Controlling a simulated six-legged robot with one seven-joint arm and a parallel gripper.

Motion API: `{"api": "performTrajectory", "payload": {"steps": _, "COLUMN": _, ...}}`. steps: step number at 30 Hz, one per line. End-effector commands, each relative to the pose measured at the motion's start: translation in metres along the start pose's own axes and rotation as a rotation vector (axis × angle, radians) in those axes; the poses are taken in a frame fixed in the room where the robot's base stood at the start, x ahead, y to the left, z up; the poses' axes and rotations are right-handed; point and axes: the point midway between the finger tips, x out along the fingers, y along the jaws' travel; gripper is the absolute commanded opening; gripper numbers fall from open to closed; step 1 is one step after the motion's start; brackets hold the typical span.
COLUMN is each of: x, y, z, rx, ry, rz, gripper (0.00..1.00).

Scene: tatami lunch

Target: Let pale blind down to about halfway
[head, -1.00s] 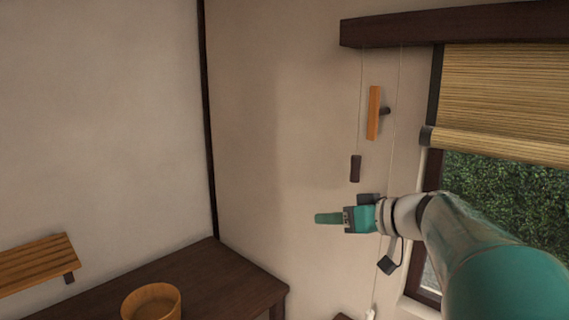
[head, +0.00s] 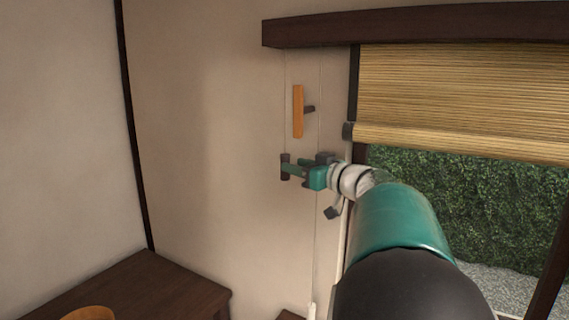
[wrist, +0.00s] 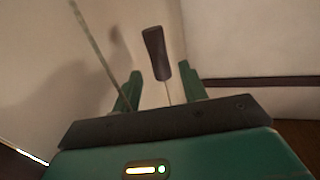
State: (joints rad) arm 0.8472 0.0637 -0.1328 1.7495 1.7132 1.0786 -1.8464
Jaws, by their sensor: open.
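The pale woven blind (head: 450,95) hangs across the upper part of the window, its bottom roll a little below the dark headrail (head: 400,25). Two thin cords hang from the left end of the headrail. One ends in a dark wooden pull (head: 285,160); the other (head: 319,110) runs down to a white piece (head: 311,312) low on the wall. My gripper (head: 290,168) is at the dark pull in the head view. In the wrist view, the pull (wrist: 156,52) stands beyond and between the open fingers (wrist: 160,88). Contact cannot be told.
An orange wooden handle (head: 298,110) on a dark peg is on the wall just above my gripper. A dark table (head: 150,290) with a wooden tub (head: 88,313) stands lower left. Green hedge (head: 470,200) shows through the window. The wall left of the cords is bare.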

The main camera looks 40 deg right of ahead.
Motion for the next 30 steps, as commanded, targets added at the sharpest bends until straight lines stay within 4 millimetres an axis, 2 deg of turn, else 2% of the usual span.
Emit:
{"api": "performTrajectory", "payload": {"steps": 3, "x": 0.023, "y": -0.001, "z": 0.001, "rx": 0.001, "ry": -0.001, "rz": -0.003, "gripper": 0.43}}
{"api": "performTrajectory", "payload": {"steps": 9, "x": 0.044, "y": 0.000, "z": 0.001, "rx": 0.000, "ry": -0.001, "rz": 0.000, "gripper": 0.43}}
{"api": "performTrajectory", "payload": {"steps": 19, "x": 0.048, "y": 0.000, "z": 0.000, "rx": 0.000, "ry": -0.001, "rz": 0.000, "gripper": 0.43}}
{"api": "performTrajectory", "payload": {"steps": 25, "x": 0.048, "y": 0.000, "z": 0.000, "rx": 0.000, "ry": -0.001, "rz": 0.000, "gripper": 0.04}}
{"api": "performTrajectory", "payload": {"steps": 26, "x": 0.048, "y": 0.000, "z": 0.000, "rx": 0.000, "ry": -0.001, "rz": 0.000, "gripper": 0.00}}
{"api": "performTrajectory", "payload": {"steps": 30, "x": 0.048, "y": 0.000, "z": 0.000, "rx": 0.000, "ry": -0.001, "rz": 0.000, "gripper": 0.00}}
